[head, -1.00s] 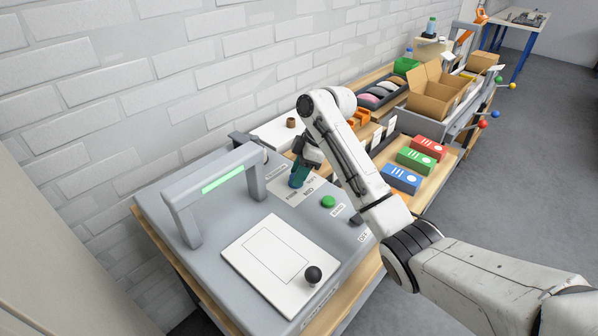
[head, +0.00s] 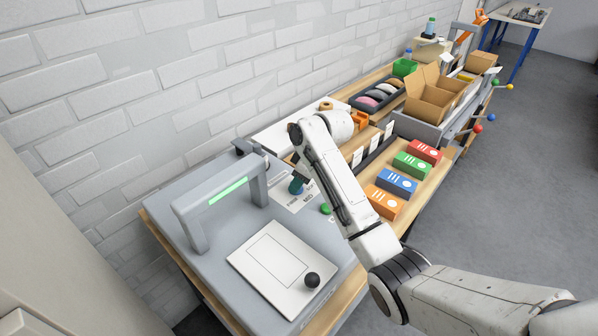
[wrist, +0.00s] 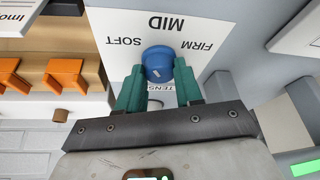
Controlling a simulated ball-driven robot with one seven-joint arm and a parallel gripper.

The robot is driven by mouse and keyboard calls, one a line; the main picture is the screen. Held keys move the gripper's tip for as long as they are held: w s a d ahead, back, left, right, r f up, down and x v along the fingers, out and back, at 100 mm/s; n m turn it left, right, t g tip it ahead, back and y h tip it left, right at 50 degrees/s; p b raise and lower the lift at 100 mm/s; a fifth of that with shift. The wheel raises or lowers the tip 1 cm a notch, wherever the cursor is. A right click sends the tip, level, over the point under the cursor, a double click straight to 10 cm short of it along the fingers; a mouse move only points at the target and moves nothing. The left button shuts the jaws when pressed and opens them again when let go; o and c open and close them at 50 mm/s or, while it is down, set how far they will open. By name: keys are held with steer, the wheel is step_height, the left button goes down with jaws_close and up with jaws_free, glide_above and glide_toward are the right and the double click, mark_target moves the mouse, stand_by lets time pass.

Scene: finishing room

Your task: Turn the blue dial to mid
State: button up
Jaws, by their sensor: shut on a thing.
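The blue dial (wrist: 158,62) sits on a white label plate (wrist: 110,42) marked SOFT, MID and FIRM, which reads upside down in the wrist view. My gripper (wrist: 160,78) is shut on the dial, with one green finger on each side of it. No pointer mark on the dial is clear, so I cannot tell its setting. In the head view the gripper (head: 297,186) is small and partly hidden by my arm at the back of the grey machine (head: 185,262). The plate's FIRM and MID words show beside it.
A grey arch with a green light bar (head: 228,190) stands left of the dial. A green button (head: 325,209) is close by, beside my arm. A white panel with a black knob (head: 312,280) lies in front. Coloured boxes (head: 397,184) stand to the right.

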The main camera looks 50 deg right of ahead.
steer(key=m+p, duration=0.1)
steer(key=m+h+p, duration=0.1)
steer(key=m, duration=0.1)
steer(key=shift+a+r+p, duration=0.15)
steer(key=shift+a+p, duration=0.05)
steer(key=shift+p, duration=0.2)
steer(key=shift+m+h+p, duration=0.8)
steer(key=shift+m, duration=0.9)
steer(key=o, duration=1)
steer(key=shift+o, duration=0.2)
steer(key=v, duration=1)
steer(key=shift+s+r+b, duration=0.2)
steer(key=shift+s+b, duration=0.05)
steer(key=shift+b, duration=0.2)
